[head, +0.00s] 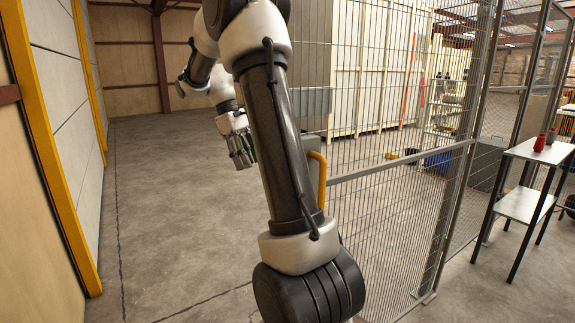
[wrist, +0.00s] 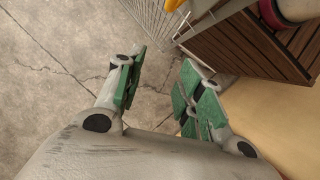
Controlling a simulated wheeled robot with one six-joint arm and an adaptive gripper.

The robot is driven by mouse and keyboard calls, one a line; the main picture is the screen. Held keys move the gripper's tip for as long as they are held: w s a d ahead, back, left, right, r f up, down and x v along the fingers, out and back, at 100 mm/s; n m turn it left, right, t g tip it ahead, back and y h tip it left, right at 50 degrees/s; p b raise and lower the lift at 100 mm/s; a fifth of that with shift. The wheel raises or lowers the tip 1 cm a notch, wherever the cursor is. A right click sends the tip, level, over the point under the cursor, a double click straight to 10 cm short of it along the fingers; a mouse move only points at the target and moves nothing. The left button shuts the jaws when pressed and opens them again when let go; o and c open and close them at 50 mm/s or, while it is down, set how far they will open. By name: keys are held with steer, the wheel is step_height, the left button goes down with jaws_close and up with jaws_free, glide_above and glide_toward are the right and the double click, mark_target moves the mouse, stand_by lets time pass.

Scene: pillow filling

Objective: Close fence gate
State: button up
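The fence gate (head: 390,215) is a tall grey wire-mesh panel with a horizontal bar, right of my arm in the head view. Its yellow handle (head: 319,178) shows just right of my arm; my arm hides part of the gate's left side. I cannot tell whether the gate is latched. My gripper (head: 241,150) hangs in the air left of the handle and apart from it, partly hidden by my arm. In the wrist view, my gripper (wrist: 163,65) has its green-padded fingers spread, with bare floor between them. A yellow piece (wrist: 173,5), perhaps the handle, shows at the top edge.
A table (head: 525,152) with red spools stands at the right beside fence posts. A wall with yellow posts (head: 50,150) runs along the left. The concrete floor (head: 165,220) between wall and arm is clear. A brown slatted object (wrist: 245,45) shows in the wrist view.

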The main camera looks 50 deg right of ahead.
steer(key=s+d+f, duration=0.1)
steer(key=s+d, duration=0.3)
steer(key=s, duration=0.7)
steer(key=shift+s, duration=0.3)
steer(key=shift+f, duration=0.1)
jaws_close()
